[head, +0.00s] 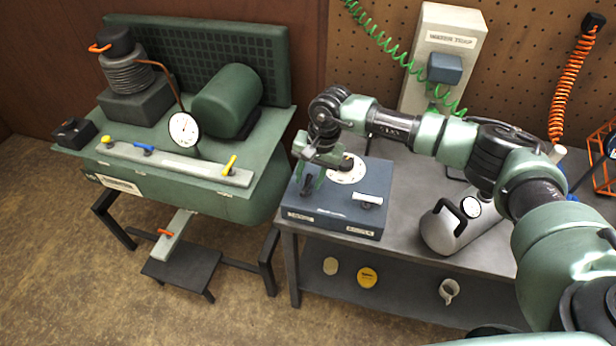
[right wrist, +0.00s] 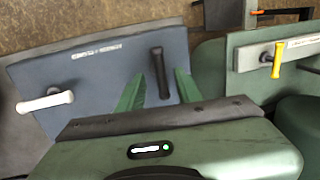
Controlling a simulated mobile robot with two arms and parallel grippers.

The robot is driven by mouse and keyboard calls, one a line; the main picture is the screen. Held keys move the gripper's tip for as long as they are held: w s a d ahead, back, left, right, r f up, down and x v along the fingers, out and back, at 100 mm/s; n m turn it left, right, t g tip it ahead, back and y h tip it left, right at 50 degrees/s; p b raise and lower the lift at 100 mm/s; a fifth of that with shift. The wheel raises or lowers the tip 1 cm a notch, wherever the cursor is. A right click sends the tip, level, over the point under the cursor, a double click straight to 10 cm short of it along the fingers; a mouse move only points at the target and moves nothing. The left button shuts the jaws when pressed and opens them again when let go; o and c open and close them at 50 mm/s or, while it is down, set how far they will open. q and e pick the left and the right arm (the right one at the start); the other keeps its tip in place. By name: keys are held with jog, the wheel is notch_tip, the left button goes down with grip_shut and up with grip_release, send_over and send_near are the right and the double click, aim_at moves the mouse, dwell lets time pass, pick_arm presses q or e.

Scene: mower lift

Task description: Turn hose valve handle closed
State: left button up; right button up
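A blue-grey valve box (head: 335,212) sits on the grey bench, with a white dial on top. It carries a black lever handle on its left side and a white handle (head: 368,198) at right. In the right wrist view the black handle (right wrist: 160,72) lies between the two green fingers, with a gap on each side; the white handle (right wrist: 46,102) is at the left. My right gripper (head: 308,172) is open over the box's left part and partly hides it. I cannot tell for sure which handle is the hose valve. My left gripper is not in view.
A green compressor (head: 230,205) with yellow and blue levers stands left of the bench. A grey cylinder (head: 455,228) with a gauge lies on the bench (head: 415,180) at right. A grey wall unit (head: 435,50) and an orange coiled hose (head: 568,85) are at the back.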

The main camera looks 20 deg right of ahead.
jog(key=shift+a+f, duration=0.15)
jog(key=shift+f, duration=0.65)
grip_shut()
